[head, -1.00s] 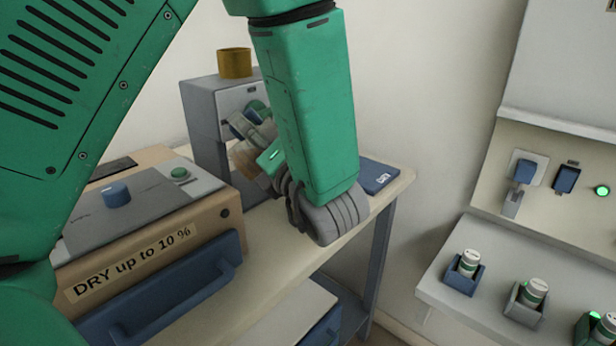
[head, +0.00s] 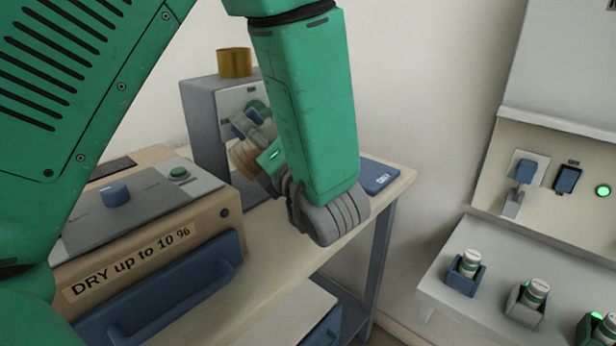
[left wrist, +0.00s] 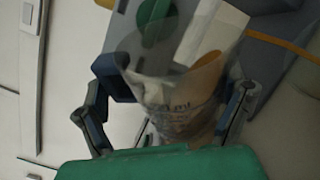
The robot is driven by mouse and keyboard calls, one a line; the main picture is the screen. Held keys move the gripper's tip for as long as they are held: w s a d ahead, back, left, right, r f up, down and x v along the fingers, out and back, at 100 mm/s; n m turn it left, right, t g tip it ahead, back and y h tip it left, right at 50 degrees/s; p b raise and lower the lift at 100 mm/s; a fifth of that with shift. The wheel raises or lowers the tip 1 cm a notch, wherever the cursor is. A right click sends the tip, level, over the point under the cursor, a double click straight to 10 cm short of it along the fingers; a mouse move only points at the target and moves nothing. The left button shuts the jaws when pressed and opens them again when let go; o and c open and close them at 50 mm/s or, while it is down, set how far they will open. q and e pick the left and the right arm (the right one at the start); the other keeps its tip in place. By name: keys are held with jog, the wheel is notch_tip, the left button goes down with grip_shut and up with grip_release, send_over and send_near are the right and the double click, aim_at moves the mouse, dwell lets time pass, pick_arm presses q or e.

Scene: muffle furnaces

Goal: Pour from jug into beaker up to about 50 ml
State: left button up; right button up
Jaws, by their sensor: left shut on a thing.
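My left gripper (head: 252,130) is at the front of a grey-blue stand (head: 205,118) on the bench, partly hidden by my own forearm. It is shut on a clear vessel (head: 242,160) with a brownish tint, which looks tilted. In the left wrist view the clear vessel (left wrist: 180,75) sits between both fingers, with "ml" print on its wall. I cannot tell whether this is the jug or the beaker, nor its liquid level. A brown-yellow cup (head: 234,63) stands on top of the stand. My right gripper is not in view.
A box labelled "DRY up to 10 %" (head: 150,262) with a blue handle stands at the front left. A blue pad (head: 380,176) lies at the bench's right end. Several small capped bottles in holders stand on a shelf (head: 480,310) at the right.

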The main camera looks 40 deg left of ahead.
pick_arm(q)
jog(key=shift+b, duration=1.15)
dwell(1.9)
dwell(0.5)
jog(key=shift+s+a+n+b, duration=0.15)
jog(key=shift+n+b, duration=0.55)
jog(key=shift+b, duration=0.5)
jog(key=n+b, duration=0.1)
jog(key=b, duration=0.1)
jog(key=n+b, duration=0.2)
jog(key=shift+s+f+g+h, duration=0.1)
jog(key=shift+s+g+h, duration=0.1)
jog(key=shift+g+h, duration=0.15)
jog(key=shift+a+n+b, duration=0.1)
jog(key=shift+n+b, duration=0.3)
jog(key=shift+b, duration=0.35)
